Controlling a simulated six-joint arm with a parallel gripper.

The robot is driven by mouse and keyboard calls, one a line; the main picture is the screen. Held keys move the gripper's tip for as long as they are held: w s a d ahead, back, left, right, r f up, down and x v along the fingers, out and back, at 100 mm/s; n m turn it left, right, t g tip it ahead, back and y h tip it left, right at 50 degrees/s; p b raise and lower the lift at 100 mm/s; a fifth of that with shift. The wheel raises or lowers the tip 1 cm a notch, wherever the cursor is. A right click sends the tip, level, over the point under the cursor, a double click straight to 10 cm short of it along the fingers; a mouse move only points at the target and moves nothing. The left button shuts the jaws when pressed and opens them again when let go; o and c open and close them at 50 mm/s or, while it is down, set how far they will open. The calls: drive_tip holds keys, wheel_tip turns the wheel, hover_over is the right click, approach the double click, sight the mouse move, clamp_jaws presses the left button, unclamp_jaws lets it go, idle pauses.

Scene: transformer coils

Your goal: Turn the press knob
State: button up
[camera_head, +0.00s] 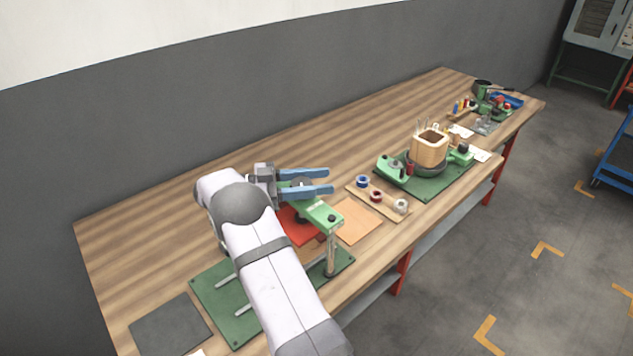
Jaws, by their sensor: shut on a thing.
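The press has a green base (213,311) at the front left of the bench, grey posts (331,256) and a green top beam (322,214). A dark grey press knob (301,182) sits above the beam. My gripper (331,180) lies level over the press, its two blue fingers pointing right. The fingers are shut on the knob, one on each side, and reach past it. My arm hides much of the press's middle and its near side. How far the knob is turned cannot be told.
A red plate (299,229) lies under the beam, beside an orange sheet (355,219). A dark mat (168,328) lies front left. Wire spools (376,196) and a green fixture with a wooden coil block (430,149) stand to the right. The back of the bench (190,198) is clear.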

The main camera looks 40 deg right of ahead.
drive_tip(key=shift+s+m+g+y, duration=0.15)
drive_tip(key=shift+m+g+y, duration=0.25)
drive_tip(key=shift+m+g, duration=0.15)
drive_tip(key=shift+a+g, duration=0.1)
drive_tip(key=shift+g, duration=0.25)
drive_tip(key=o, duration=1.1)
drive_tip(key=shift+c, duration=0.2)
wheel_tip(320, 180, up, 10)
drive_tip(key=p, duration=0.7)
